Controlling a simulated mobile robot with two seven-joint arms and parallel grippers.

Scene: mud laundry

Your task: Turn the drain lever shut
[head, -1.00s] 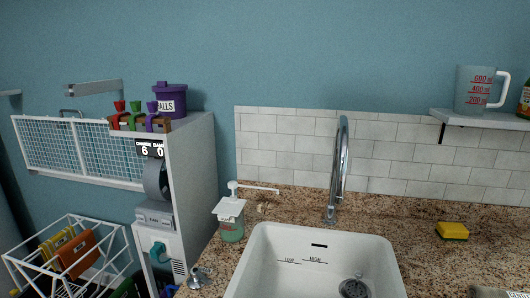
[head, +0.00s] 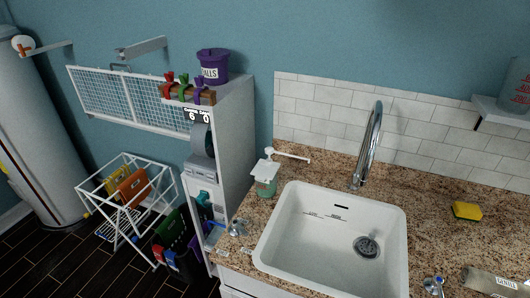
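I cannot tell for certain which part is the drain lever. The white sink (head: 283,250) is set in the speckled stone counter, with a round metal drain (head: 366,247) in its floor. A small metal handle (head: 237,228) stands on the counter left of the sink, and another with a blue mark (head: 433,286) stands right of it at the bottom edge. A chrome faucet (head: 368,150) rises behind the sink. Neither of my grippers is in view.
A soap pump (head: 265,178) stands at the sink's back left corner. A yellow sponge (head: 466,211) lies on the right counter. A white tank (head: 38,130) and a wire rack (head: 128,200) stand at left. Dark floor (head: 95,275) shows in front of them.

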